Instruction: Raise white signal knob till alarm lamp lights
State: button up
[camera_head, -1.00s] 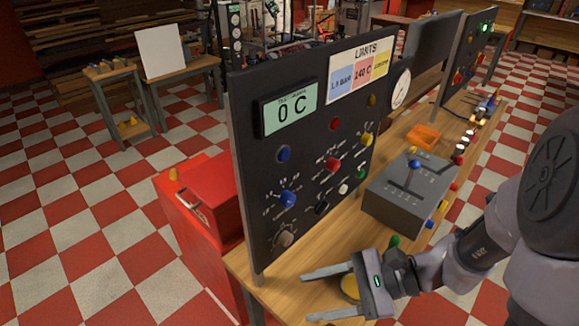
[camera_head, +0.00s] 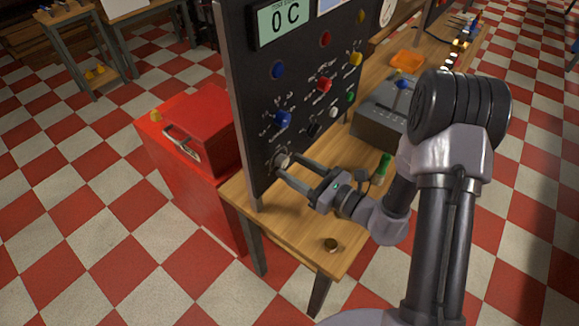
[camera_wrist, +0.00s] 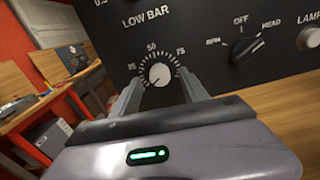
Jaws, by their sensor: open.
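The white knob (camera_head: 282,158) is at the lower left of the dark panel (camera_head: 255,110). In the wrist view the knob (camera_wrist: 160,74) sits inside a dial scale marked 25, 50 and 75, under the label LOW BAR. My gripper (camera_head: 287,165) is open at the panel, its two fingers on either side of the knob; in the wrist view the fingertips (camera_wrist: 159,82) flank it with gaps. I cannot tell whether they touch. Blue, red (camera_head: 325,39) and yellow domes on the panel look unlit; which is the alarm lamp is unclear.
A black selector (camera_wrist: 246,48) and a LAMP button (camera_wrist: 308,38) lie right of the knob. A red cabinet (camera_head: 190,140) is left.

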jog(key=shift+x, duration=0.95)
grip_shut()
jog(key=shift+r+m, duration=0.1)
jog(key=shift+m, duration=0.2)
jog(key=m+p, duration=0.2)
jog(key=shift+r+m+p, duration=0.1)
jog(key=shift+m+p, duration=0.3)
jog(key=m+p, duration=0.2)
jog(key=shift+m, duration=0.4)
jog(key=m+p, duration=0.3)
jog(key=m, duration=0.2)
jog(key=shift+m+p, duration=0.3)
jog(key=shift+m, duration=0.1)
